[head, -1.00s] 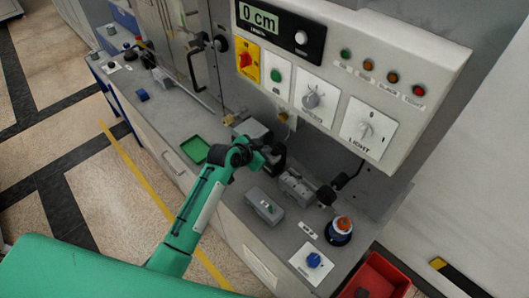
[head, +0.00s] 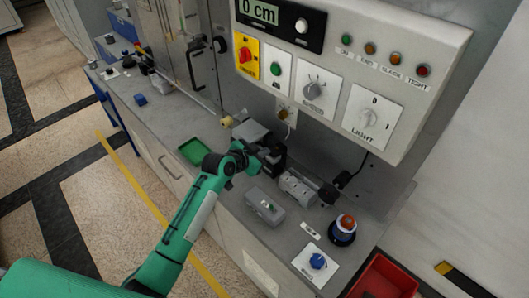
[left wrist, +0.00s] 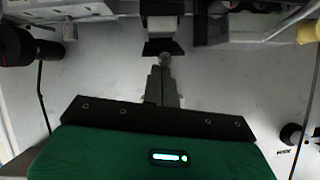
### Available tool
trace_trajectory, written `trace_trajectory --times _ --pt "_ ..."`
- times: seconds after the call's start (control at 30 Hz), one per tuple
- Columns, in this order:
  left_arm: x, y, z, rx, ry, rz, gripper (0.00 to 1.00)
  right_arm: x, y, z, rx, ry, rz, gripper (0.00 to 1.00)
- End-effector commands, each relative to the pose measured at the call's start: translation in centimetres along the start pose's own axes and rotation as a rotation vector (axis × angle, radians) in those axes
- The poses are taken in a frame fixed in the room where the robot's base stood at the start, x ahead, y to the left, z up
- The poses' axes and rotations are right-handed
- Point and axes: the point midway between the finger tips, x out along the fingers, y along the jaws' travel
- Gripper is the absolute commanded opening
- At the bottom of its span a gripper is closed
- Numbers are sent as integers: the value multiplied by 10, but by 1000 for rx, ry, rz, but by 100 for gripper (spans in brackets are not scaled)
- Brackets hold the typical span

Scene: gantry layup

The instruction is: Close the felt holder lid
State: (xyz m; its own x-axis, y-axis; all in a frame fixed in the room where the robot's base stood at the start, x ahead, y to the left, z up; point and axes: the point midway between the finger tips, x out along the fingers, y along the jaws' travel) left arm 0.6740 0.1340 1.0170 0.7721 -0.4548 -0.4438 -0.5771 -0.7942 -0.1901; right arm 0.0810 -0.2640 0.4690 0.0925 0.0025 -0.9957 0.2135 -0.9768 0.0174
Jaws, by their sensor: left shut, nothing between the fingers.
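A grey unit (head: 250,131) with a dark block (head: 273,153) at its right front stands on the bench against the machine. I take it for the felt holder, but I cannot clearly tell its lid or how far that stands open. My left gripper (head: 254,164) is just in front of the dark block and partly merges with it. In the left wrist view, the left gripper (left wrist: 163,62) is shut and empty. Its tips point at a small black plate (left wrist: 162,47) below a pale block (left wrist: 162,24); I cannot tell whether they touch. My right gripper is out of view.
A green tray (head: 193,151) lies left of my arm. A grey switch box (head: 265,207), an orange-topped dark knob (head: 343,230) and a blue knob (head: 317,261) stand to the right. The control panel (head: 345,60) overhangs the bench. A red bin (head: 385,277) is at lower right.

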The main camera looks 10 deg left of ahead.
Motion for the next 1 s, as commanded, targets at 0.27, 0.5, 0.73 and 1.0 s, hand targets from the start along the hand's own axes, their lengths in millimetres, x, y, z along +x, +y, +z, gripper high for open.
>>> trace_trajectory --times 0.27,0.5,0.73,1.0 --pt "5 1 17 -1 49 -10 0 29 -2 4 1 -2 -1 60" --pt "6 3 26 -3 125 -24 0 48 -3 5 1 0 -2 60" --pt "6 4 32 -3 123 -24 0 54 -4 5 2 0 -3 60" --pt "6 5 34 -5 122 -23 0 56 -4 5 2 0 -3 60"
